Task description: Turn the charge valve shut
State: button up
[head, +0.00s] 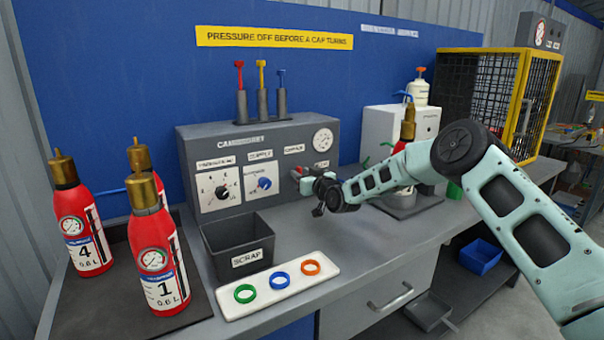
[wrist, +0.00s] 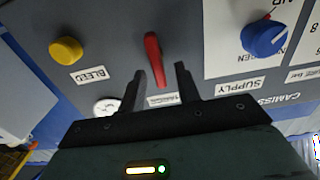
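The charge valve shows in the wrist view as a red lever (wrist: 152,56) on the grey panel, standing nearly upright in the picture. Its label is partly hidden behind my fingers. My gripper (wrist: 161,74) is open, with one dark finger on each side of the lever's lower end and gaps showing on both sides. I cannot tell how deep the fingertips reach around it. In the head view my gripper (head: 308,184) is close to the panel front (head: 240,143), and the lever is mostly hidden there.
The blue supply knob (wrist: 265,38) and yellow bleed knob (wrist: 66,50) flank the lever. A scrap bin (head: 238,247), a white tray (head: 279,286) of coloured rings and red extinguishers (head: 159,262) stand on the bench to the left. A black-mesh, yellow-framed cage (head: 498,90) stands right.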

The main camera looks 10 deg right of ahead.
jog(key=shift+w, duration=0.25)
grip_shut()
jog(key=shift+f+b, duration=0.1)
jog(key=shift+b, duration=0.25)
jog(key=shift+w+d+f+m+b, duration=0.1)
jog(key=shift+d+f+m+b, duration=0.15)
jog(key=shift+m+b, duration=2.55)
jog(key=shift+w+d+f+m+b, duration=0.1)
jog(key=shift+d+f+m+b, duration=0.2)
jog(key=shift+m+b, duration=2.5)
jog(key=shift+d+f+m+b, duration=0.25)
jog(key=shift+m+b, duration=1.95)
jog(key=shift+m, duration=1.2)
